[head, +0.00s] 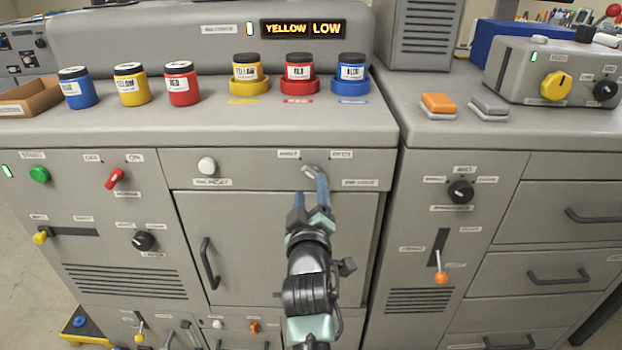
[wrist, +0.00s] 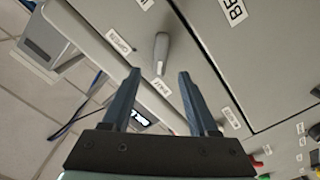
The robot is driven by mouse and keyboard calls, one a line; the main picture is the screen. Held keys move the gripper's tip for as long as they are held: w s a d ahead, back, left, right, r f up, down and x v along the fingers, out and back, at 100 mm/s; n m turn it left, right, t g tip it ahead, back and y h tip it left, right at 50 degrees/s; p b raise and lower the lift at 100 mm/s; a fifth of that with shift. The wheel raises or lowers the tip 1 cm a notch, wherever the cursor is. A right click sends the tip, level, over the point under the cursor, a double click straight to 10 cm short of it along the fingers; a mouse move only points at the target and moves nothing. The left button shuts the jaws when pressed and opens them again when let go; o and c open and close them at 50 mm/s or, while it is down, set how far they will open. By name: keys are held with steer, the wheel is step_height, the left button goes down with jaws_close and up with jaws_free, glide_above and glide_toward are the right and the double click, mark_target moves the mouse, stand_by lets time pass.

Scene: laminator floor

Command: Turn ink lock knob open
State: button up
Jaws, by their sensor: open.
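The ink lock knob is a small grey lever-like handle (head: 311,170) on the upper front panel of the middle cabinet, partly hidden by my gripper in the head view. In the wrist view the knob (wrist: 161,52) appears just beyond my fingertips, roughly in line with the gap between them. Small labels sit near it; one in the wrist view seems to read OPEN (wrist: 118,41) and another SHUT (wrist: 161,89). My gripper (head: 311,188) is open and empty, its two blue fingers (wrist: 158,76) apart and pointing at the panel. I see no contact with the knob.
A white button (head: 207,166) is left of the knob on the same panel. Below is a cabinet door with a dark handle (head: 209,264). Several ink jars stand on the counter above, including a red one (head: 299,67) in a holder. The display (head: 302,29) reads YELLOW LOW.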

mark_target(311, 176)
steer(key=shift+w+b, duration=0.4)
steer(key=shift+w, duration=2.2)
steer(key=shift+c, duration=0.2)
jaws_close()
